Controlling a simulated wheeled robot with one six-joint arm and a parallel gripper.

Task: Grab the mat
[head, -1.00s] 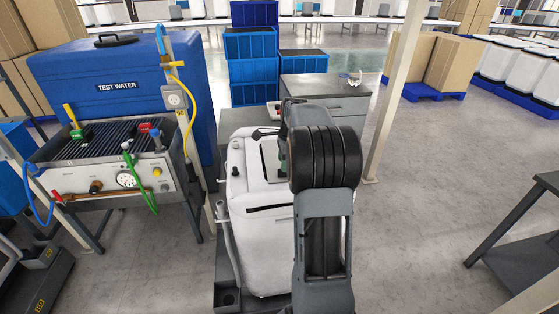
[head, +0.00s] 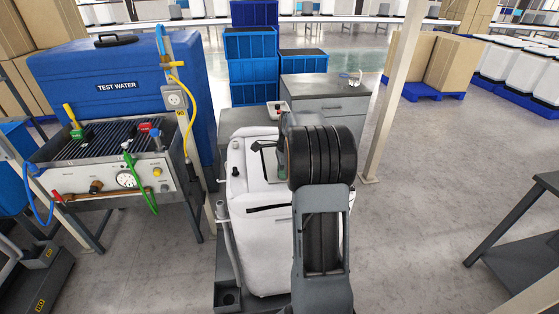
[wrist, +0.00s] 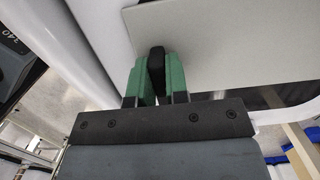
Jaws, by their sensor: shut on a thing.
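The mat is a thin, stiff-looking grey-green sheet (wrist: 235,45) that fills the upper right of the wrist view. In the head view, part of a greyish sheet (head: 271,168) shows over the top of the white machine (head: 262,240), partly hidden by my arm. The exact contact is hidden.
A blue TEST WATER tank (head: 120,95) and a valve bench (head: 105,165) stand at left. A grey cabinet (head: 325,95) and blue crates (head: 250,70) stand behind. A pale post (head: 395,90) rises right of my arm. Open floor lies right, before a dark table (head: 520,220).

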